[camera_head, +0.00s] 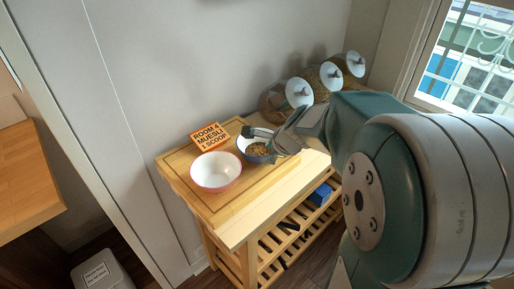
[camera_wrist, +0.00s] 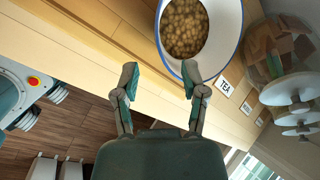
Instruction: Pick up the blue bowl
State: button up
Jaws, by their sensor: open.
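The blue bowl (camera_head: 243,150) is white inside with a blue rim. It stands upright on the wooden cart, with brown muesli-like pieces in it. In the wrist view the bowl (camera_wrist: 225,40) is at the top, partly cut off by the frame edge. My gripper (camera_head: 264,140) is over the bowl in the head view and hides part of its far and right side. In the wrist view my gripper (camera_wrist: 159,74) is open and empty. Its right fingertip overlaps the near rim, and its left fingertip is left of the bowl. I cannot tell whether either touches it.
A white bowl with a reddish rim (camera_head: 216,171) stands close to the left. Several glass jars with white lids (camera_head: 299,91) line the back right.

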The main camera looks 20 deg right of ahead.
aim_at(259, 163)
jog(key=shift+a+x, duration=0.2)
jog(key=shift+x, duration=3.7)
grip_shut()
